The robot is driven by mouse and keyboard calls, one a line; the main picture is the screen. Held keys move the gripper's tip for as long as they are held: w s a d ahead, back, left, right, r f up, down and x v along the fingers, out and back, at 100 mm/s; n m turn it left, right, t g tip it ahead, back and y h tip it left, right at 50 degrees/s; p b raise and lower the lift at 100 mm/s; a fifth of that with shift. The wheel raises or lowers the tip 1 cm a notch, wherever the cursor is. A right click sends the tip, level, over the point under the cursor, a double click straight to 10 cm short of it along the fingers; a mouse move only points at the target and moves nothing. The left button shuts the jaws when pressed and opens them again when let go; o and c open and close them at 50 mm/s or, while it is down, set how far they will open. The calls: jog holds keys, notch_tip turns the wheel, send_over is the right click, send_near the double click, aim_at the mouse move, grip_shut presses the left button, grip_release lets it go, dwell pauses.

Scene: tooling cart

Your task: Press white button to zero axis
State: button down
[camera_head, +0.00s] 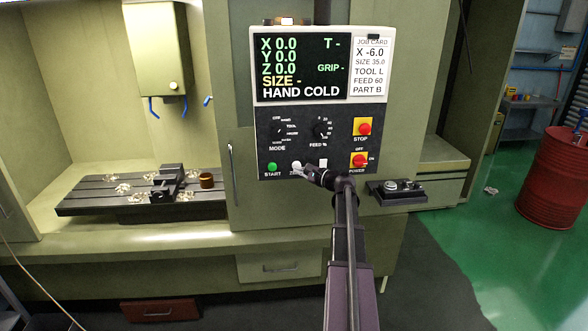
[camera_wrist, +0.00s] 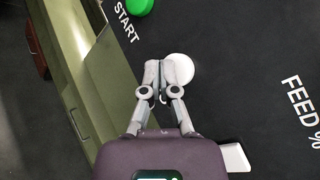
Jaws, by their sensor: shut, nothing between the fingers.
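The round white button (camera_head: 296,165) is on the black control panel (camera_head: 290,148), just right of the green START button (camera_head: 272,167). Its label is mostly hidden by my gripper. In the wrist view the white button (camera_wrist: 182,68) shows beside my fingertips, partly covered by them. My gripper (camera_head: 309,171) is shut and empty, its tips at the button's edge; they also show in the wrist view (camera_wrist: 158,66). I cannot tell whether they touch it. The screen (camera_head: 300,66) reads X 0.0, Y 0.0, Z 0.0, SIZE - and HAND COLD.
A white square (camera_head: 323,163) lies right of the button. The MODE knob (camera_head: 281,131) and FEED knob (camera_head: 321,129) are above. The red STOP (camera_head: 364,127) and POWER (camera_head: 359,160) controls are at right. A job card (camera_head: 372,69) hangs beside the screen.

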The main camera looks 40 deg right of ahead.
jog(key=shift+s+a, duration=0.2)
jog(key=shift+s, duration=0.1)
jog(key=s, duration=0.1)
jog(key=s+a, duration=0.2)
jog(key=s, duration=0.1)
jog(key=shift+a, duration=0.25)
dwell(0.6)
dwell(0.7)
jog(key=shift+a, duration=0.15)
